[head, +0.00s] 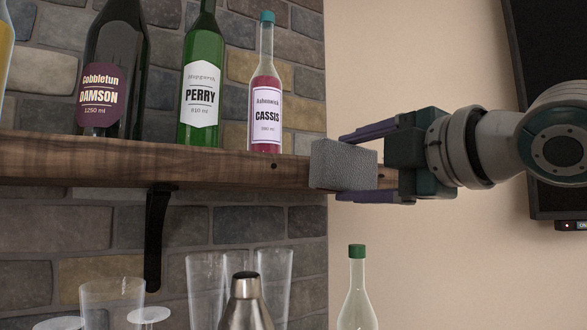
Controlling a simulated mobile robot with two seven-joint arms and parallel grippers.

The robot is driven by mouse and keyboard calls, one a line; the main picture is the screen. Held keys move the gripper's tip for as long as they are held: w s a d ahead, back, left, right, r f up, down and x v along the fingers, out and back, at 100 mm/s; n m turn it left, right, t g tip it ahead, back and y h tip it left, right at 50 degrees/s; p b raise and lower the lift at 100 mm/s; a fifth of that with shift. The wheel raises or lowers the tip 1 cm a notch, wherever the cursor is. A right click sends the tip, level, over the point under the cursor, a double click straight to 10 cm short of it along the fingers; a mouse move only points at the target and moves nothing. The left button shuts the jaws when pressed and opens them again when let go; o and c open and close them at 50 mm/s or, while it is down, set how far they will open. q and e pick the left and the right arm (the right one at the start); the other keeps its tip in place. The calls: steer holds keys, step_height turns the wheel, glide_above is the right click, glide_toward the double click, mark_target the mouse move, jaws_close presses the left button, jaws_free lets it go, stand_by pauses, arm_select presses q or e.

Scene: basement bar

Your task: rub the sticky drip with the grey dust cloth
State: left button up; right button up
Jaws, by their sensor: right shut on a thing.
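My right gripper (340,168) comes in from the right and is shut on the grey dust cloth (343,165), which looks like a thick speckled block between the purple fingers. The cloth overlaps the front edge of the wooden shelf (215,159) near its right end; I cannot tell whether it touches. I cannot make out the sticky drip for sure. A small dark spot shows on the shelf's front edge left of the cloth, but I cannot tell what it is. Part of the shelf edge is hidden behind the cloth and gripper. My left gripper is not in view.
On the shelf stand a damson bottle (112,70), a green perry bottle (201,80) and a cassis bottle (265,95), the last close to the cloth. Below are glasses (112,300), a metal shaker (246,305) and a green-capped bottle (357,295). A black bracket (156,235) supports the shelf.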

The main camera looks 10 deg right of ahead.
steer(key=shift+v, duration=1.1)
steer(key=shift+v, duration=1.5)
